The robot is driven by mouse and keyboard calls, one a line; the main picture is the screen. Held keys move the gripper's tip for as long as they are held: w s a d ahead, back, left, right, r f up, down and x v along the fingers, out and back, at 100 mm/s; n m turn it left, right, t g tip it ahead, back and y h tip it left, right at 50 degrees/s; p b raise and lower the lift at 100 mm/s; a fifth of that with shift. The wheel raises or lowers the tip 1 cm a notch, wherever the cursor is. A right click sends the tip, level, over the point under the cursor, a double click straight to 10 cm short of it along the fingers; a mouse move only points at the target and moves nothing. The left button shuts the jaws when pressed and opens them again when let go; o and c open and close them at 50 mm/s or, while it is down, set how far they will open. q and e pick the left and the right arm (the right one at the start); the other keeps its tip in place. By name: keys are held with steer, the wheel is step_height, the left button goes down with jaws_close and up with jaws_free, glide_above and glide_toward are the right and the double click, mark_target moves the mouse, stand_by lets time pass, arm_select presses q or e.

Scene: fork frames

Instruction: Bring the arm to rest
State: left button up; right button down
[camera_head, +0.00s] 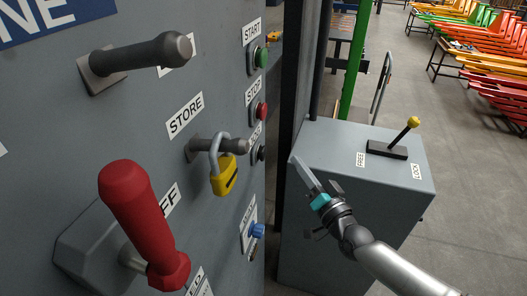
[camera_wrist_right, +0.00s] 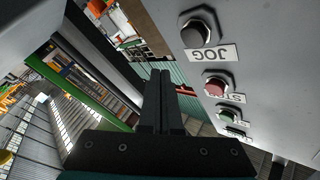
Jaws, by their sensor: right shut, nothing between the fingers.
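My right gripper (camera_head: 297,164) is in the head view, in front of the grey pedestal box and to the right of the control panel. Its fingers point up and left and are shut, with nothing between them. In the right wrist view the two dark fingers (camera_wrist_right: 161,102) lie side by side, touching nothing that I can see. The right forearm comes in from the lower right. My left gripper is not in view.
The grey panel (camera_head: 120,130) carries a red-handled switch (camera_head: 135,205), a yellow padlock (camera_head: 224,178) hanging at a STORE peg, and several push buttons. The grey box (camera_head: 340,150) holds a yellow-knobbed lever (camera_head: 412,123) between FREE and LOCK labels. Open floor lies at right.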

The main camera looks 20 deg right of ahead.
steer(key=shift+f, duration=0.1)
steer(key=s+f+n+g+h+b, duration=0.1)
steer(key=s+f+g+b, duration=0.25)
steer(key=f, duration=0.95)
steer(key=s+f+n+g+b, duration=0.25)
steer(key=s+f, duration=0.25)
steer(key=f, duration=0.8)
steer(key=s+f+n+g+h+b, duration=0.1)
steer(key=s+f+g+b, duration=0.2)
steer(key=f, duration=1)
steer(key=s+a+f+n+g+b, duration=0.1)
steer(key=s+a+f+g+b, duration=0.1)
steer(key=s+f, duration=0.6)
steer(key=s+a+f+n+g+b, duration=0.1)
steer(key=s+a+f+g+b, duration=0.1)
steer(key=s+f, duration=0.6)
steer(key=s+a+f+n+g+b, duration=0.1)
steer(key=s+f+g+b, duration=0.3)
steer(key=s, duration=1.2)
step_height(320, 180, down, 4)
steer(key=shift+s+a+f+n+g+h, duration=0.25)
steer(key=shift+a+n+g+h, duration=0.15)
steer(key=shift+a+g, duration=0.25)
steer(key=shift+d, duration=0.1)
